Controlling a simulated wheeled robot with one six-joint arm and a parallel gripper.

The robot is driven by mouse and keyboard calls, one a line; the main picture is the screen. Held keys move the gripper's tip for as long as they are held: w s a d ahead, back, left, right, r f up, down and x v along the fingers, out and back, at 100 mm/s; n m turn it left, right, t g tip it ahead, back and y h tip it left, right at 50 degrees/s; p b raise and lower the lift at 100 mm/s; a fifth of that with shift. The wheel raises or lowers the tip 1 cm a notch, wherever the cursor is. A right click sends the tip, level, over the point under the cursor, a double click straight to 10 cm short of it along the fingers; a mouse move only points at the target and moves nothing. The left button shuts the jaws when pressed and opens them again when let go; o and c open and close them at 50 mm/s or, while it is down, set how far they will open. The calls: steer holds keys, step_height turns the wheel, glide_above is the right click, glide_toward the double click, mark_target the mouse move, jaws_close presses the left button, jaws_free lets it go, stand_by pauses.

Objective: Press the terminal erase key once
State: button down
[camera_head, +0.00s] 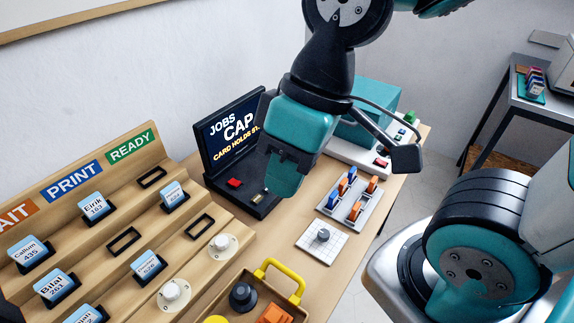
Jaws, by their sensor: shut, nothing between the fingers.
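The terminal (228,130) stands open on the table, its dark screen showing the words "JOBS CAP" and "CARD HOLDS" with the end of the line cut off. On its black base is a red key (234,183) at the left. A small brass-coloured part (258,197) sits at the front right of the base. I cannot read which one is the erase key. My gripper (284,190) is shut and empty, pointing down over the right side of the terminal base. It hides part of that base, and I cannot tell whether it touches anything.
A stepped wooden rack (120,215) with name cards fills the left. A wooden tray with a yellow handle (278,270), a white grid pad with a grey knob (322,240) and a grey holder with blue and orange pieces (351,200) stand nearby. A teal printer (362,133) is behind.

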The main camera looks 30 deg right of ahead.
steer(key=w+d+f+m+t+y+p, duration=0.1)
steer(key=w+d+f+m+t, duration=0.15)
steer(key=w+m, duration=0.55)
steer(key=w+d+f+m+t+y+p, duration=0.15)
steer(key=w+f+m, duration=0.3)
steer(key=w, duration=0.65)
steer(key=w+d+f+m+t+p, duration=0.1)
steer(key=w+d+f+m, duration=0.3)
steer(key=d+m, duration=0.3)
steer(key=w+d+f+m+t+h, duration=0.1)
steer(key=w+d+f+m+t, duration=0.1)
steer(key=w+d+f+m, duration=0.3)
step_height(320, 180, down, 2)
steer(key=d+m, duration=0.2)
steer(key=shift+f+m+t+p, duration=0.25)
steer(key=shift+m+t+p, duration=0.05)
steer(key=shift+m+p, duration=0.1)
steer(key=shift+h, duration=0.25)
step_height(320, 180, down, 8)
steer(key=b, duration=0.6)
steer(key=shift+r+b, duration=0.25)
steer(key=shift+b, duration=0.1)
steer(key=shift+f+b, duration=0.4)
steer(key=shift+f, duration=0.25)
